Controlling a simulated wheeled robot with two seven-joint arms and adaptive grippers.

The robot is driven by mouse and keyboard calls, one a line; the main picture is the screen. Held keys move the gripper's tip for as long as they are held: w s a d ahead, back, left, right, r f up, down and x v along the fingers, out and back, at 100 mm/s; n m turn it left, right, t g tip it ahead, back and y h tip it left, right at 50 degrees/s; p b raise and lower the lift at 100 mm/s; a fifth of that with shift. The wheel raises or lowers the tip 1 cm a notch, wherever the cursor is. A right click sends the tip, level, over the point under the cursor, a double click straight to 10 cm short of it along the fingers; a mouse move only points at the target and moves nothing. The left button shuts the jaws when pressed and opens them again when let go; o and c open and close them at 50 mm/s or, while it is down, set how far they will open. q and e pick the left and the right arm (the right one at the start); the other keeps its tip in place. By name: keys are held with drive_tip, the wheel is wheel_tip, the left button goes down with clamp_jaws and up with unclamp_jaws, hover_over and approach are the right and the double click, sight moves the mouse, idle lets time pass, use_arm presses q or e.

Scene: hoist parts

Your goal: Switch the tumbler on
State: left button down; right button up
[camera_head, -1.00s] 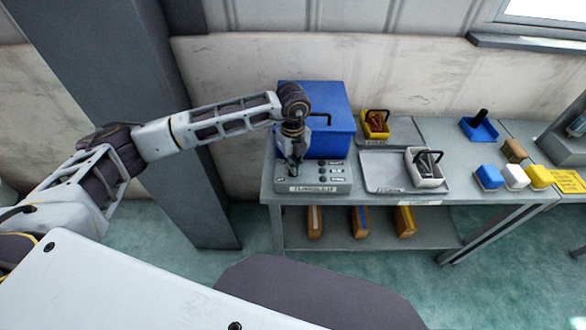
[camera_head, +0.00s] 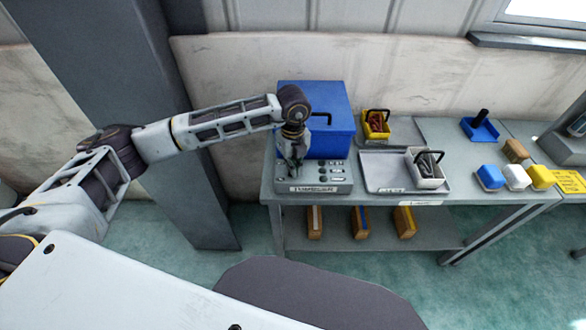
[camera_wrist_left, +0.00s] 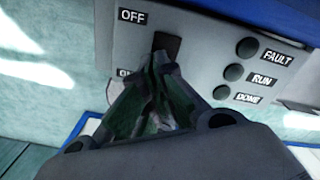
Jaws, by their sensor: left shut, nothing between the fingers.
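The grey control panel (camera_head: 312,186) sits at the left end of the table, in front of a blue box. In the left wrist view its face (camera_wrist_left: 205,50) carries a dark tumbler (camera_wrist_left: 167,43) beside an OFF label (camera_wrist_left: 132,16). A second label below is partly covered by my gripper. My left gripper (camera_head: 293,172) is shut and empty, pointing down at the panel. In the left wrist view its fingertips (camera_wrist_left: 160,60) are at the lower end of the tumbler; I cannot tell whether they touch it. The tumbler's tilt is unclear. My right gripper is out of view.
Round indicators labelled FAULT, RUN and DONE (camera_wrist_left: 235,72) lie right of the tumbler. The blue box (camera_head: 330,125) stands close behind. A grey tray (camera_head: 385,180) with a white bin (camera_head: 426,172) lies to the right. A yellow bin (camera_head: 376,127) stands farther back.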

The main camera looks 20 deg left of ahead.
use_arm(q)
drive_tip(key=shift+f, duration=0.2)
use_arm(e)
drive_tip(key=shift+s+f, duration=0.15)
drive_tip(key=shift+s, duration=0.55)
use_arm(q)
drive_tip(key=shift+f, duration=0.1)
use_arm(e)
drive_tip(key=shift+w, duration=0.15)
use_arm(q)
drive_tip(key=shift+s+f, duration=0.1)
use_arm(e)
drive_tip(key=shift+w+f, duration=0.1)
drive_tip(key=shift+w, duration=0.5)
use_arm(q)
drive_tip(key=shift+r, duration=0.65)
drive_tip(key=shift+r+p, duration=0.65)
drive_tip(key=shift+r, duration=0.4)
drive_tip(key=shift+r+p, duration=0.6)
drive_tip(key=shift+r, duration=0.6)
drive_tip(key=shift+r+p, duration=0.3)
drive_tip(key=shift+r, duration=0.35)
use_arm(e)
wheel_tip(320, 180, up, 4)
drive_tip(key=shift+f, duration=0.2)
